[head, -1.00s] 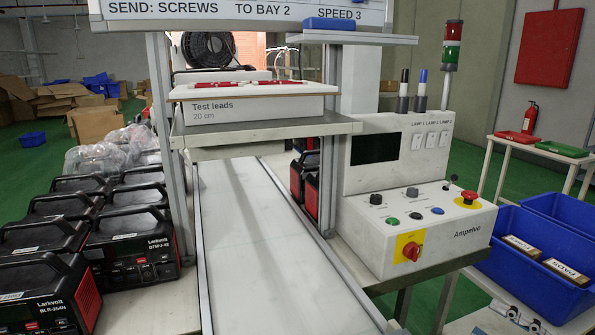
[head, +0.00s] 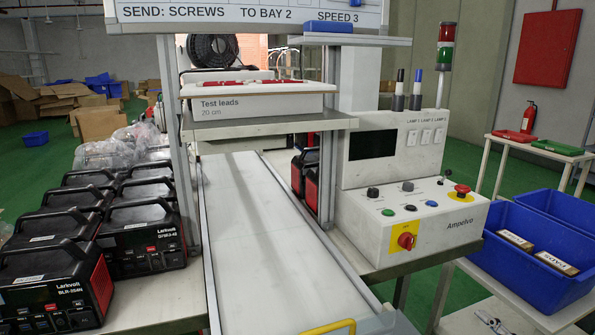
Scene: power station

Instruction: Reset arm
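No gripper shows in the head view, so I cannot see whether either is open or shut. The white control box (head: 446,232) stands on the bench right of the conveyor. It carries a red emergency button (head: 462,190), a red rotary switch on a yellow plate (head: 405,240), and black, green and blue knobs and buttons. Its upright panel has a dark screen (head: 373,145) and several lamp switches (head: 426,136). The whiteboard (head: 250,12) reads "SEND: SCREWS TO BAY 2 SPEED 3".
The pale conveyor (head: 255,230) runs forward under a shelf with a "Test leads" box (head: 270,106). Several black power units (head: 140,240) crowd the left. A yellow handle (head: 328,327) is at the bottom edge. Blue bins (head: 530,262) with labelled boxes stand at right.

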